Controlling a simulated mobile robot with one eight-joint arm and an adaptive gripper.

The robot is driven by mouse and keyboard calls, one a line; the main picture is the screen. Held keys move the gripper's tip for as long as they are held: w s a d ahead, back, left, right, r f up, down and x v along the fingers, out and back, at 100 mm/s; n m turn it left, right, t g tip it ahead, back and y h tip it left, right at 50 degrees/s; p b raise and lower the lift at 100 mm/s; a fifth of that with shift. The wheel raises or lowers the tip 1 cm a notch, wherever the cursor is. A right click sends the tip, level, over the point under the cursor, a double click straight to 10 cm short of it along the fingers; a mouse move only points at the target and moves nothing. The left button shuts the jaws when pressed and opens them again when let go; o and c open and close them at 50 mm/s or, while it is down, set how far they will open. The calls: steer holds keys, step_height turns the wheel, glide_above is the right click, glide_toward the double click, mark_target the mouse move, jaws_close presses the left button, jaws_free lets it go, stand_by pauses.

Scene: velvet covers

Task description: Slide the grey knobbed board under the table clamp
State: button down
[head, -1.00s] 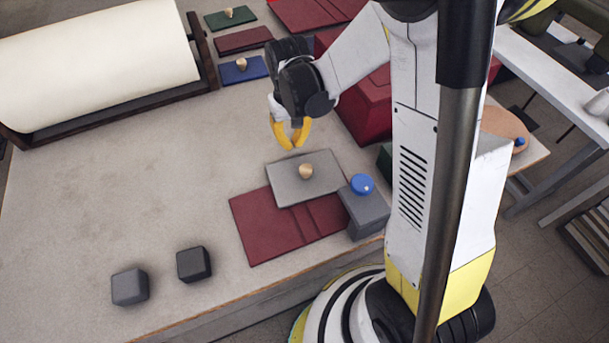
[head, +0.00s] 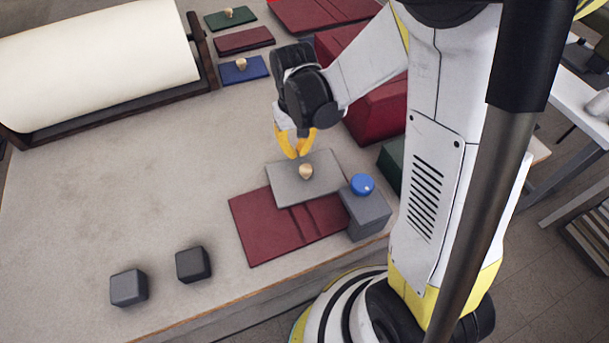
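The grey board (head: 285,187) has a pale wooden knob (head: 306,171) on top. It lies with its near part over the dark red cloth (head: 265,230). A grey block with a blue round top (head: 362,184), which looks like the table clamp, stands at the table's front edge. The board's right end is close beside this block; I cannot tell whether they touch. My gripper (head: 297,156) points down just above and behind the knob. Its yellow fingers are a little apart, with nothing seen between them.
Two dark grey cubes (head: 129,287) (head: 194,264) stand at the front left. A large cream roll (head: 95,65) lies in a dark frame at the back left. Several knobbed boards, including a blue one (head: 244,69), lie behind. Red blocks (head: 375,105) stand right of my gripper. The left-middle table is clear.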

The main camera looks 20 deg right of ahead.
mark_target(316, 194)
steer(key=shift+s+b, duration=0.3)
steer(key=shift+s, duration=4.2)
steer(key=shift+s, duration=0.1)
steer(key=shift+s, duration=1.3)
step_height(316, 194, up, 7)
steer(key=w+p, duration=0.1)
steer(key=p, duration=0.4)
steer(key=shift+p, duration=0.4)
steer(key=shift+w+r, duration=0.1)
